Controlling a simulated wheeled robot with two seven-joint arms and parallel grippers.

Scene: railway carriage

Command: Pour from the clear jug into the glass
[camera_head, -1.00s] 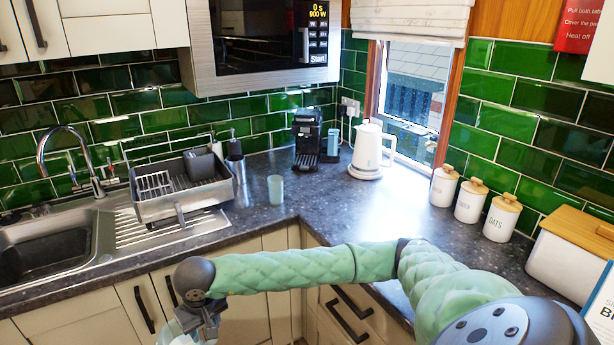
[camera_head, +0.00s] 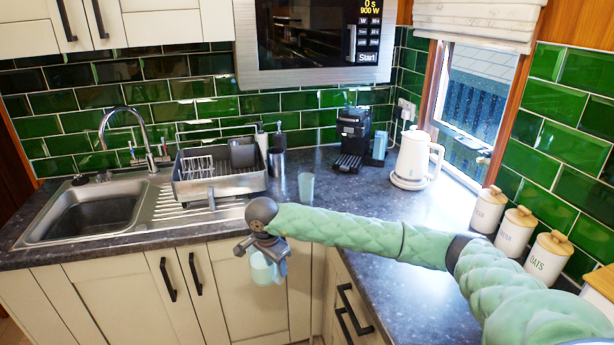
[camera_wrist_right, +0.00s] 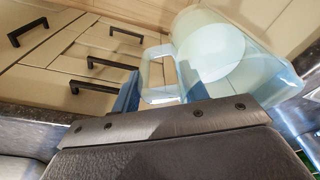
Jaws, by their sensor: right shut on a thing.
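The clear jug (camera_head: 265,268), pale blue and see-through, hangs in my right gripper (camera_head: 262,246) in front of the cabinet doors, below the counter edge in the head view. In the right wrist view the jug (camera_wrist_right: 222,62) fills the upper right, with its handle (camera_wrist_right: 152,76) at the gripper's jaws, which are shut on it. Whether it holds liquid is unclear. The glass (camera_head: 306,188), a small pale blue-green tumbler, stands upright on the counter, right of the dish rack and beyond my right gripper. My left gripper is out of view.
The dish rack (camera_head: 218,186) and sink (camera_head: 95,215) are left of the glass. A coffee machine (camera_head: 353,137) and white kettle (camera_head: 412,160) stand behind and right. Canisters (camera_head: 515,230) line the right wall. The counter (camera_head: 375,215) around the glass is clear.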

